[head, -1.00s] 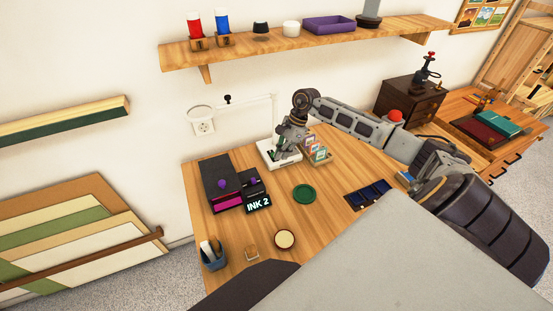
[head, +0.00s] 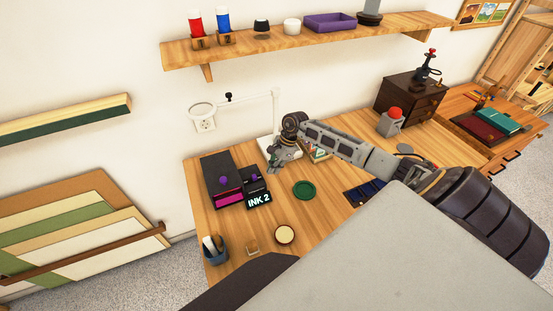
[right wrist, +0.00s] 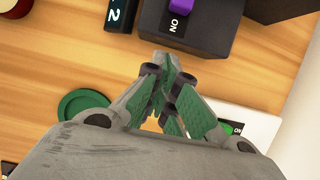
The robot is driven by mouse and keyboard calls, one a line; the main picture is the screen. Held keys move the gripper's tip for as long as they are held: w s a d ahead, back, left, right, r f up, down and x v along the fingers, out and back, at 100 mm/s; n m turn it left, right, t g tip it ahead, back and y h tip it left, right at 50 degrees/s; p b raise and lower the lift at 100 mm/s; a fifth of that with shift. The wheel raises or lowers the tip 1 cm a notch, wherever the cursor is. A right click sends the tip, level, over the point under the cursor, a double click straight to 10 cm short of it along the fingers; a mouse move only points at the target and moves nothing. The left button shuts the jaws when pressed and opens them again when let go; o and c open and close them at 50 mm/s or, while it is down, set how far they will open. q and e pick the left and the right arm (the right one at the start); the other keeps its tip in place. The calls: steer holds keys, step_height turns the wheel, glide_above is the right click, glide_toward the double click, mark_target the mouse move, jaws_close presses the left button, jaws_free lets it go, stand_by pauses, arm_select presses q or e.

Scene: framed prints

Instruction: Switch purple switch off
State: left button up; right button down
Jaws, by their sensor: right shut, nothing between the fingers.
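The purple switch (right wrist: 188,5) sits on a black box (right wrist: 200,28) at the top of the right wrist view, partly cut off by the frame edge. White "ON" lettering shows on the box beside it. In the head view the purple switch (head: 252,178) is a small spot on the box behind the "INK 2" display (head: 259,200). My right gripper (head: 273,171) is just right of that box, apart from the switch. In the right wrist view its green-padded fingers (right wrist: 170,82) are together and empty. My left gripper is not in view.
A larger black box with a purple knob (head: 224,180) stands left of the switch box. A white device with a green switch (right wrist: 228,130) is close by my right gripper. A green disc (head: 304,189) and a cream round dish (head: 285,235) lie on the wooden desk (head: 325,215).

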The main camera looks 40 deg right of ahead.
mark_target(258, 179)
steer(key=shift+w+a+r+p, duration=0.1)
steer(key=shift+w+a+p, duration=0.1)
steer(key=shift+a, duration=0.45)
steer(key=shift+w+a+f+p, duration=0.1)
steer(key=shift+a+p, duration=0.15)
steer(key=shift+a, duration=0.4)
steer(key=shift+w+a+r+p, duration=0.1)
steer(key=shift+w+a+p, duration=0.1)
steer(key=shift+a, duration=0.45)
steer(key=shift+a, duration=0.1)
steer(key=shift+w+a+b, duration=0.15)
steer(key=shift+a+b, duration=0.5)
steer(key=shift+a, duration=0.3)
